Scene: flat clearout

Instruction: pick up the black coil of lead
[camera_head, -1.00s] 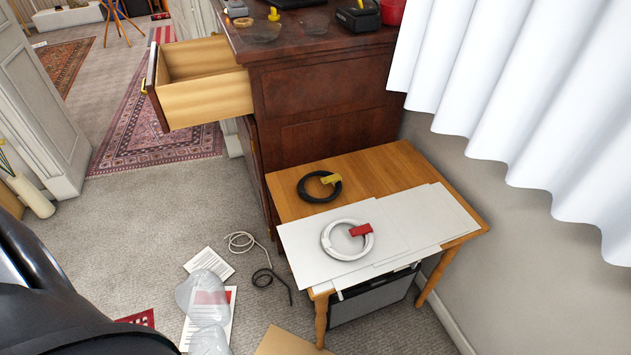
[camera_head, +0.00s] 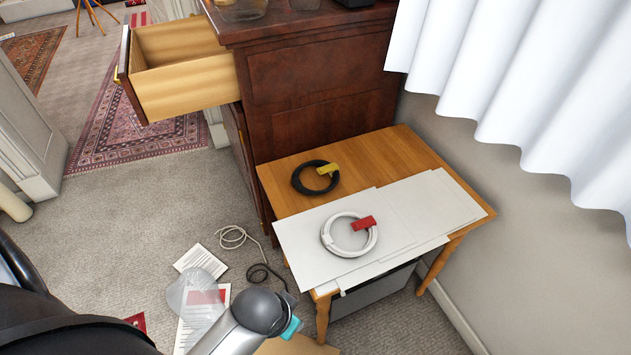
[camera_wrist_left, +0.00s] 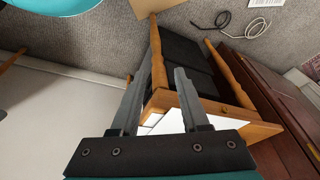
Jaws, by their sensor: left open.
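The black coil of lead (camera_head: 297,184) with a yellow tag (camera_head: 328,169) lies flat on the back left of the small wooden table (camera_head: 385,154), on bare wood. My left arm comes in from the lower left in the head view, and its grey wrist end with a teal part (camera_head: 291,327) is in front of the table, well short of the coil. In the left wrist view my left gripper (camera_wrist_left: 155,85) is open with nothing between its fingers, and the table (camera_wrist_left: 238,122) is beyond them. I cannot make out the coil there. My right gripper is not in view.
A white coil (camera_head: 328,243) with a red tag lies on white sheets (camera_head: 428,208) at the table's front. A dark wooden cabinet (camera_head: 315,100) with an open drawer (camera_head: 185,88) stands behind. A white curtain (camera_head: 490,70) hangs at right. Cords (camera_head: 235,238) and papers lie on the floor.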

